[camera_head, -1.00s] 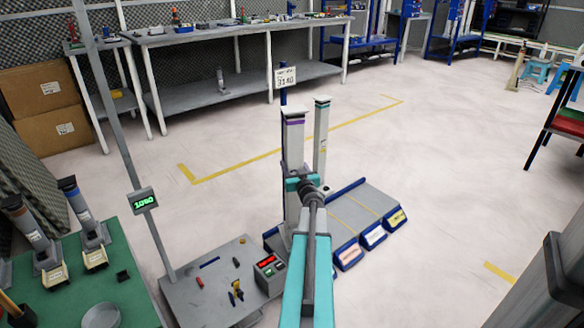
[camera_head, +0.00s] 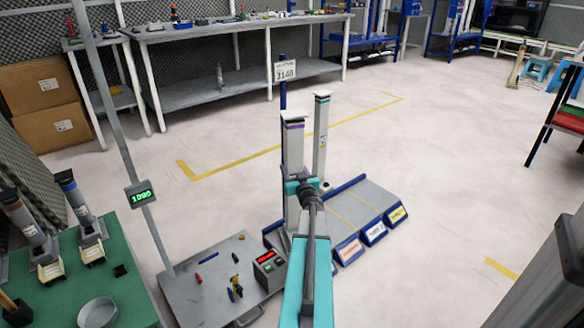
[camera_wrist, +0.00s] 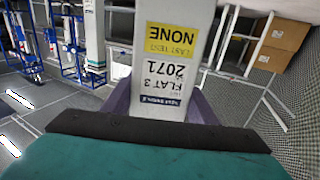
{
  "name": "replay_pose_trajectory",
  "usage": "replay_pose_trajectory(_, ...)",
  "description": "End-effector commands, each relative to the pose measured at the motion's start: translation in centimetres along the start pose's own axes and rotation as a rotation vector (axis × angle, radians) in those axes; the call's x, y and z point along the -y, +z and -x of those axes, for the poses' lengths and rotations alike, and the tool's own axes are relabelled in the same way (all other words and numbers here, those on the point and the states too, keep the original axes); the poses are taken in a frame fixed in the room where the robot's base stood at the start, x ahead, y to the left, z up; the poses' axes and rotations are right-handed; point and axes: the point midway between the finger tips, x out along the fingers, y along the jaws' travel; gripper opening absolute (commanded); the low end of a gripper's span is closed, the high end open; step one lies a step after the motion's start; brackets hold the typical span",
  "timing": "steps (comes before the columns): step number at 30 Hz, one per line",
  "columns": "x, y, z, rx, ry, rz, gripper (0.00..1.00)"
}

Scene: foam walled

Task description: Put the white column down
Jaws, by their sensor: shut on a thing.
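The white column (camera_head: 293,150) has a pale cap and a purple band near its top. It stands upright beyond my arm in the head view. My gripper (camera_head: 303,190) is at its side, and my arm hides much of its lower part. In the wrist view my gripper (camera_wrist: 160,108) is shut on the white column (camera_wrist: 172,50), with one finger on each side of its yellow and white labels. I cannot tell whether the column's foot touches anything.
A second white column (camera_head: 321,140) stands close behind to the right. A grey platform (camera_head: 362,207) with blue edges and several tilted labels lies to the right. A blue post with a sign (camera_head: 285,71) rises behind. A grey table (camera_head: 205,290) is at left; open floor lies right.

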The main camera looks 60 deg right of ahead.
Motion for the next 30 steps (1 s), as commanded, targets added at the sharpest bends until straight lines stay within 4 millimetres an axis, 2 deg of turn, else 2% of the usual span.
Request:
replay_pose_trajectory(6,0.1,1.0,-0.1,-0.007,-0.003,-0.001,0.00)
replay_pose_trajectory(20,0.2,1.2,-0.1,-0.006,-0.004,-0.001,0.00)
replay_pose_trajectory(21,0.1,1.5,0.0,-0.001,-0.002,0.000,0.60)
replay_pose_trajectory(23,0.1,1.5,0.0,-0.001,-0.002,0.000,0.70)
replay_pose_trajectory(24,0.1,1.5,0.0,-0.001,-0.002,0.000,0.72)
replay_pose_trajectory(30,0.2,1.5,0.0,-0.001,-0.002,0.000,0.72)
